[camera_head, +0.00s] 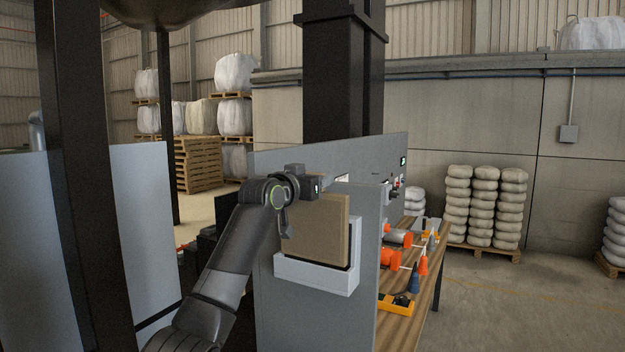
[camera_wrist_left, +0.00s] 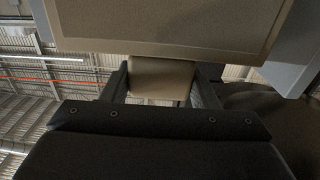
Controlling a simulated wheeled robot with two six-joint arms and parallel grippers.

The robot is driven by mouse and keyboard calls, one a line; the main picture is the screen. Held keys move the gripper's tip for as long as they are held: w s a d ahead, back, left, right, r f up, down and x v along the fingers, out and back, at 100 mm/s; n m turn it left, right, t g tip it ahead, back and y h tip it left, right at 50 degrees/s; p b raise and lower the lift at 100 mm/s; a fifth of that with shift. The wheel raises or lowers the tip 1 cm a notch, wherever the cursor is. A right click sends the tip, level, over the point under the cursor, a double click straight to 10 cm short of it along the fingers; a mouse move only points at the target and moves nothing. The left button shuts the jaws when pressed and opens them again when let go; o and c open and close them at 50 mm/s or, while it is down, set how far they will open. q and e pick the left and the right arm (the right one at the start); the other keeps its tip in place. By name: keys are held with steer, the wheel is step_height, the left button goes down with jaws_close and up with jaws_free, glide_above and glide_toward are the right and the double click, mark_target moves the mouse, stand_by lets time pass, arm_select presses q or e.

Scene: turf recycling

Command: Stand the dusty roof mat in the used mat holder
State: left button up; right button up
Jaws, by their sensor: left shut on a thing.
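The roof mat (camera_head: 318,228) is a tan, roughly square slab standing upright in the head view. Its lower edge is hidden behind the front wall of the pale grey-white holder (camera_head: 315,276), which is fixed to a grey panel. I cannot tell whether the mat rests on the holder's floor. My left gripper (camera_head: 312,187) is at the mat's top edge and shut on it. In the left wrist view the mat (camera_wrist_left: 170,22) fills the top, and a tan part of it sits between the two dark fingers (camera_wrist_left: 161,82). My right gripper is not in view.
The grey panel (camera_head: 370,230) stands right behind the holder. To its right a wooden bench (camera_head: 428,290) carries orange-ended cylinders, a blue bottle and a yellow tray. A dark post (camera_head: 85,180) stands at the left. Stacked white sacks and pallets are far back.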

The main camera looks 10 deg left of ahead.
arm_select(q)
steer(key=shift+f+b, duration=1.25)
steer(key=shift+f, duration=1.4)
steer(key=o, duration=1.1)
steer(key=shift+o, duration=0.2)
steer(key=b+v, duration=0.8)
steer(key=v, duration=0.9)
steer(key=shift+s+b, duration=0.25)
steer(key=shift+b, duration=0.15)
